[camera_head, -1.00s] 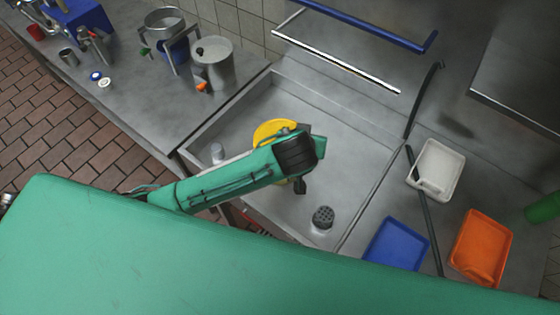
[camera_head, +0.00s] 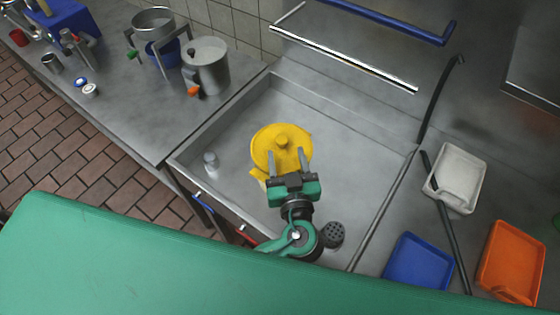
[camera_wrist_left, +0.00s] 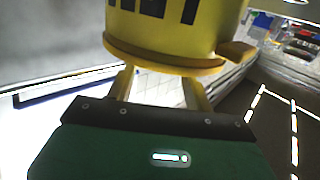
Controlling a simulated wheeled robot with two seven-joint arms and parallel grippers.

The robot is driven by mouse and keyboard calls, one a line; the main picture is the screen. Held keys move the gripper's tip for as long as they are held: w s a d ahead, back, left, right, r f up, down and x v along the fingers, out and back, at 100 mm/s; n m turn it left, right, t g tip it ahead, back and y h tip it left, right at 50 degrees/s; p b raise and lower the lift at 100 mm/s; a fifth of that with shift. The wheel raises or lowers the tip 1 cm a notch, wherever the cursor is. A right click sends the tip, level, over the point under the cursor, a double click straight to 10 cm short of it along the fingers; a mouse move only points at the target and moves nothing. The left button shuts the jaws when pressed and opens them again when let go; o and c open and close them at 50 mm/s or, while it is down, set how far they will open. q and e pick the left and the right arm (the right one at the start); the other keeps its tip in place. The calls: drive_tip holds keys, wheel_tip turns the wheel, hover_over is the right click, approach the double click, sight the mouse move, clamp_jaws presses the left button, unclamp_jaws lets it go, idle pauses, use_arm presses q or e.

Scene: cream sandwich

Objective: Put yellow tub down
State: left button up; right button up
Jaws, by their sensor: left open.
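In the left wrist view the fingers (camera_wrist_left: 160,82) reach up to the tub's lower rim. I cannot tell whether they touch it. My right gripper is not in view.
The steel sink basin (camera_head: 345,135) has free floor right of the tub. A perforated drain piece (camera_head: 333,234) stands near my arm, and a small clear cup (camera_head: 211,160) at the left. Blue (camera_head: 418,262), orange (camera_head: 511,263) and white (camera_head: 458,176) trays lie to the right. A steel pot (camera_head: 206,66) stands on the left counter.

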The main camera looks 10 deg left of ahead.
sight(281, 136)
use_arm(q)
drive_tip(key=shift+f, duration=0.1)
drive_tip(key=shift+w+a, duration=0.1)
drive_tip(key=shift+w+a+r+p, duration=0.15)
drive_tip(key=shift+w+r+p, duration=0.15)
drive_tip(key=shift+w+p, duration=0.1)
drive_tip(key=shift+p+x, duration=0.4)
drive_tip(key=shift+x, duration=0.4)
drive_tip(key=p+x, duration=0.2)
drive_tip(key=x, duration=0.2)
drive_tip(key=shift+a+r, duration=0.1)
drive_tip(key=shift+a, duration=0.05)
drive_tip(key=shift+w+a+p, duration=0.1)
drive_tip(key=shift+w+p, duration=0.1)
drive_tip(key=shift+p, duration=0.1)
clamp_jaws()
